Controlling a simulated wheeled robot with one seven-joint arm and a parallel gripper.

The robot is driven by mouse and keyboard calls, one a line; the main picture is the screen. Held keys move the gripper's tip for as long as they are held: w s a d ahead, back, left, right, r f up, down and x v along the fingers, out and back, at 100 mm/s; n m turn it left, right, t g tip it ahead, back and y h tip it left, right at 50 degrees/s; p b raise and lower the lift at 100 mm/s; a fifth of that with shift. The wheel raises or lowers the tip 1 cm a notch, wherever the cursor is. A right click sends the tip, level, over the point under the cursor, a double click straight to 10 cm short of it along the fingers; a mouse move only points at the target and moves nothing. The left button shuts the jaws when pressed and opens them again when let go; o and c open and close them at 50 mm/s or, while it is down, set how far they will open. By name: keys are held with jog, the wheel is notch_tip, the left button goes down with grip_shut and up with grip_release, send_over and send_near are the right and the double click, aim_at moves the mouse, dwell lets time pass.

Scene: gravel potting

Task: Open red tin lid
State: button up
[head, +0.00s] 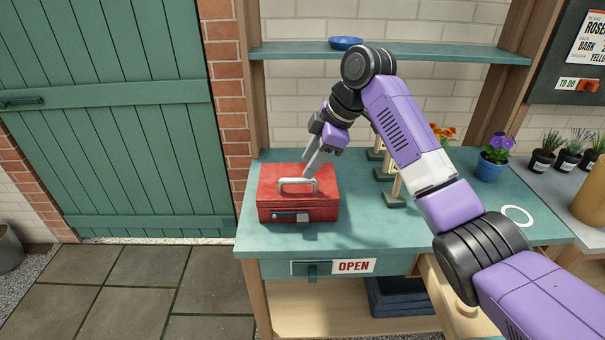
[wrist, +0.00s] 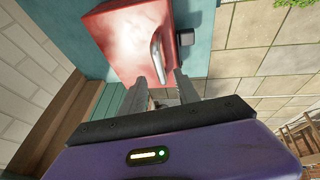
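The red tin (head: 277,205) stands on the left part of the green bench top, with its lid closed. A pale handle (head: 297,185) arches over the lid, and a grey latch (head: 289,217) is on the front. My gripper (head: 313,172) points down at the handle's right part. In the wrist view, the red tin (wrist: 125,40) lies just beyond my fingertips (wrist: 158,80). The fingers are apart, with the end of the handle (wrist: 157,58) near the gap between them. I cannot tell whether they touch it.
The green bench (head: 262,245) has a drawer labelled OPEN (head: 354,266). Small stands (head: 395,198) and a purple-flowered blue pot (head: 491,168) are to the right of the tin. A blue bowl (head: 345,43) sits on the shelf above. Bench space in front of the stands is clear.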

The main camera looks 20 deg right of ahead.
aim_at(300, 179)
jog(key=shift+x, duration=2.7)
grip_shut()
